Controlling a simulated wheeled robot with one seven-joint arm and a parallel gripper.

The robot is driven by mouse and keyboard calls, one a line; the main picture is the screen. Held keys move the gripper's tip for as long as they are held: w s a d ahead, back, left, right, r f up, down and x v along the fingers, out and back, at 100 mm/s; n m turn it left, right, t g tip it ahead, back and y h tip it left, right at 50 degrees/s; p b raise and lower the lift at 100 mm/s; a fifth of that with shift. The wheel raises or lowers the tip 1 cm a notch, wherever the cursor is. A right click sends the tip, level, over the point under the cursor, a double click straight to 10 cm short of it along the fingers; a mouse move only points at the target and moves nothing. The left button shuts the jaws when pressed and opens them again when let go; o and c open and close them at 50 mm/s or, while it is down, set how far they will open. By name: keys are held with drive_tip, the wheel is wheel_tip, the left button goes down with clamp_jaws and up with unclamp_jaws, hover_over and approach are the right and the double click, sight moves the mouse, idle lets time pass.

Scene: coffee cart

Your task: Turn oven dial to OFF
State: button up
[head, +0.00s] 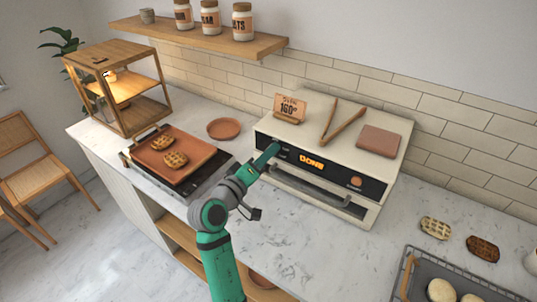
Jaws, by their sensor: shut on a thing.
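The cream oven (383,195) stands on the counter against the wall. Its black front panel has a lit orange display (311,161) that seems to read DONE. My gripper (275,149) is at the left end of this panel, touching it. It is shut on what seems to be the oven dial, which the gripper hides. The dial's pointer and any OFF mark cannot be seen. A round orange knob (355,182) shows at the panel's right end, apart from my gripper.
A sign reading 160° (290,107), tongs (343,123) and a brown pad (379,141) are on top of the oven. A baking tray (407,277) is at front right. The oven handle (310,187) juts out below the panel.

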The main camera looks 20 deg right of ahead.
drive_tip(key=n, duration=1.2)
drive_tip(key=shift+a+f, duration=0.1)
drive_tip(key=shift+n, duration=0.4)
drive_tip(key=o, duration=1)
drive_tip(key=shift+o, duration=0.2)
drive_tip(key=shift+a+h, duration=0.1)
drive_tip(key=shift+h, duration=0.2)
drive_tip(key=v, duration=1)
drive_tip(key=shift+s+a+r, duration=0.15)
drive_tip(key=shift+a+r, duration=0.05)
drive_tip(key=shift+a, duration=0.1)
